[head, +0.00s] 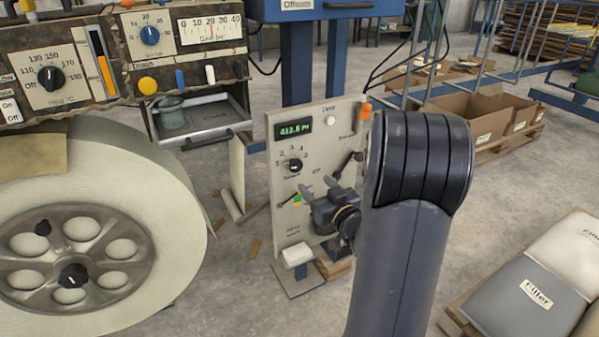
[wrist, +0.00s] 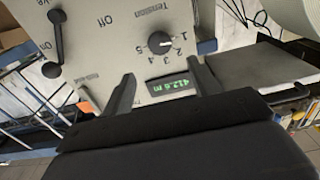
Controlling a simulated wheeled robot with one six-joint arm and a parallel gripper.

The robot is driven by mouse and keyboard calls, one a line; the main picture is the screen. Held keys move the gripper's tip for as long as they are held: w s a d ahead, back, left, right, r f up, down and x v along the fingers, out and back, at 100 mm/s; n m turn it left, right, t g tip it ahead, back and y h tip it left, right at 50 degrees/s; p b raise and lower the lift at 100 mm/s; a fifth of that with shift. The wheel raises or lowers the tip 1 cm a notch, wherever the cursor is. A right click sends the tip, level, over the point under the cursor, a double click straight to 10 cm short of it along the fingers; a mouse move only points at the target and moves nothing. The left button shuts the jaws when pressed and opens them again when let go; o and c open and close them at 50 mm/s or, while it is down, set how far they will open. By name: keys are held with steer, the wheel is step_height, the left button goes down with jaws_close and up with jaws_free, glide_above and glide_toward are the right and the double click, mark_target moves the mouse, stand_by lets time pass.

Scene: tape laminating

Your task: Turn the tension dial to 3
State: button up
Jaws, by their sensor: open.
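The tension dial (head: 295,165) is a small black round knob on the upright beige panel (head: 259,180), below a green display (head: 293,129). In the wrist view the dial (wrist: 160,42) appears inverted, with numbers 1 to 5 around it. Its white pointer mark faces roughly toward 1. My gripper (head: 317,187) is in front of the panel, below and slightly right of the dial in the head view. In the wrist view my gripper (wrist: 160,78) has its fingers spread and empty, the display (wrist: 168,85) showing between them. The dial is not between the fingers; any gap is hard to judge.
A large white roll (head: 180,210) stands at left under another control panel (head: 75,60). Filler sacks (head: 540,300) lie at lower right. Cardboard boxes (head: 480,115) stand behind.

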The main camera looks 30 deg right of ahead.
mark_target(297, 166)
steer(key=w+b, duration=0.2)
steer(key=w, duration=0.7)
steer(key=shift+w+a, duration=0.2)
steer(key=c, duration=0.9)
